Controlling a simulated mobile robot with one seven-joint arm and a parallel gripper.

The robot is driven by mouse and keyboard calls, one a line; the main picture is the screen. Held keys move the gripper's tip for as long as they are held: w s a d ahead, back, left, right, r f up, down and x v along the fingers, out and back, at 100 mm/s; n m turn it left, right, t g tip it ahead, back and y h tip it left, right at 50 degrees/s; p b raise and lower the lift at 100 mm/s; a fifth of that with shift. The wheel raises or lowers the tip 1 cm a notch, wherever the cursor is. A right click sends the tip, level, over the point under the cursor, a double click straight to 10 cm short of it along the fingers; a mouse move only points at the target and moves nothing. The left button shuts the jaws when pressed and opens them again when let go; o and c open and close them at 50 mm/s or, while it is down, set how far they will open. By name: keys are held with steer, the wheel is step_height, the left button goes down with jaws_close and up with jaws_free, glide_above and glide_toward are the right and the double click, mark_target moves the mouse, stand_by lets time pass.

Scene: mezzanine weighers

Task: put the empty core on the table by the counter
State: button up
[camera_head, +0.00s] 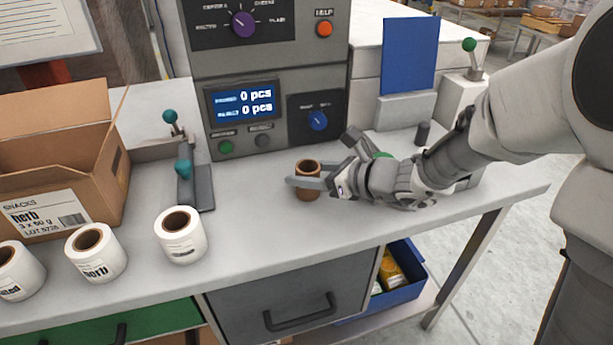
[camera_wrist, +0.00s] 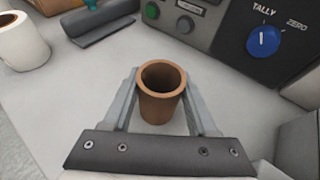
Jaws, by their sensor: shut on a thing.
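The empty core (camera_head: 308,184) is a short brown cardboard tube, upright and open at the top. My gripper (camera_head: 307,183) is shut on it, with one finger on each side. In the wrist view the core (camera_wrist: 161,95) stands between the two grey fingers of my gripper (camera_wrist: 161,100). Its lower end is at or just above the table (camera_head: 250,225); I cannot tell if it touches. The counter (camera_head: 270,100) is the grey machine behind it, with a blue display reading 0 pcs twice, knobs and buttons.
Label rolls (camera_head: 181,236) stand on the table to the left, beside an open cardboard box (camera_head: 60,170). A grey lever device (camera_head: 195,185) lies left of the core. A blue panel (camera_head: 409,55) stands at the back right. The table between rolls and core is clear.

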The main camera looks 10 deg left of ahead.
steer(key=shift+f, duration=0.1)
steer(key=o, duration=1.3)
